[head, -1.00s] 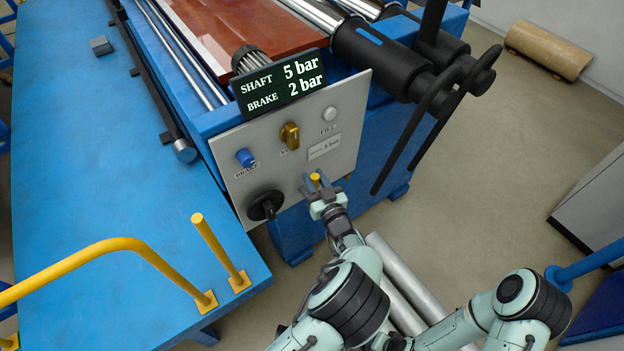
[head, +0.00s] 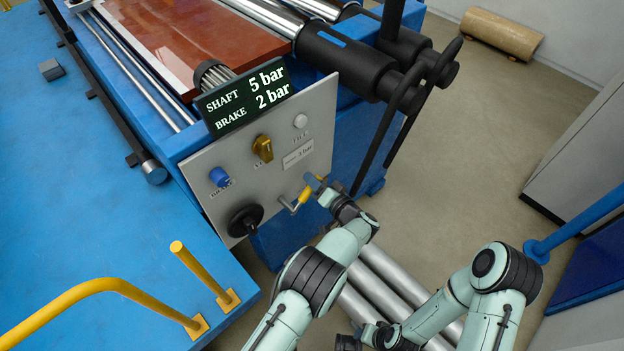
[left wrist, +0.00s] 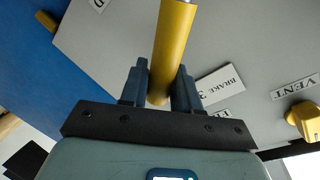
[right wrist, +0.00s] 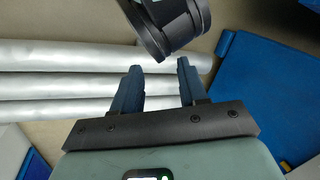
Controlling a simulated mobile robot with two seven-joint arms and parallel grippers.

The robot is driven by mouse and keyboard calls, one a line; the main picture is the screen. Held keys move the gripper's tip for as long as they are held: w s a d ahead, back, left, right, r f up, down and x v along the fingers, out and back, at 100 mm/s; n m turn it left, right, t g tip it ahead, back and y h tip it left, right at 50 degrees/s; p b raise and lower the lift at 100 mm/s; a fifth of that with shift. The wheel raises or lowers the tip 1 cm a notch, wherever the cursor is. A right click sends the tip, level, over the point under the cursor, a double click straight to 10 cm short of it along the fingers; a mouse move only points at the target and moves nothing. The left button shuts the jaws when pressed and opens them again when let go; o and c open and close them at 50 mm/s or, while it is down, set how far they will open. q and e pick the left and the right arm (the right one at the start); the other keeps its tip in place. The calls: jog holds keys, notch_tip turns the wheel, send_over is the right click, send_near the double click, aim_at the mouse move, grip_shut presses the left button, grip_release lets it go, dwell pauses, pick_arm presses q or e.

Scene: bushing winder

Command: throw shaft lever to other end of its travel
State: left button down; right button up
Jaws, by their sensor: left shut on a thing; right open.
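The shaft lever (head: 304,195) has a yellow handle on a grey stem, low on the right part of the grey control panel. Its handle points right, toward my left gripper (head: 317,187). In the left wrist view the yellow handle (left wrist: 172,45) runs between the two fingers of the left gripper (left wrist: 161,90), which is shut on it. The display (head: 245,95) reads SHAFT 5 bar and BRAKE 2 bar. My right gripper (right wrist: 160,85) is open and empty, away from the panel, in front of silver rollers.
The panel (head: 215,165) also carries a blue brake knob (head: 220,177), a yellow vent knob (head: 263,148), a white button (head: 300,121) and a black knob (head: 245,220). Black bars (head: 385,145) hang at its right. Silver rollers (head: 380,290) lie below my arms.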

jog(key=w+d+f+t+h+b, duration=0.1)
jog(key=w+d+f+t+b, duration=0.1)
jog(key=w+d+f+b, duration=0.3)
pick_arm(q)
jog(key=shift+w+d+f+m+g+y, duration=0.15)
jog(key=shift+w+d+f+m+g, duration=0.1)
jog(key=shift+f+m, duration=0.65)
jog(key=shift+w+d+f+m+g+y, duration=0.1)
jog(key=shift+w+d+f+m+g, duration=0.15)
jog(key=shift+f+m, duration=0.6)
jog(key=shift+w+d+f+m+g+y, duration=0.1)
jog(key=shift+w+d+f+m+y, duration=0.15)
jog(key=shift+f+m, duration=0.6)
pick_arm(e)
jog(key=shift+s+a+f+m+g, duration=0.1)
jog(key=shift+s+a+f+g, duration=0.25)
jog(key=shift+s, duration=0.35)
jog(key=shift+s+a+f+m+g, duration=0.15)
jog(key=shift+s+f+g, duration=0.15)
jog(key=shift+s+f, duration=0.3)
jog(key=shift+s+a+f+m+g, duration=0.1)
jog(key=shift+s+a+f+g, duration=0.25)
jog(key=shift+s, duration=0.4)
pick_arm(q)
jog(key=shift+s+f, duration=0.1)
pick_arm(e)
jog(key=shift+d, duration=0.1)
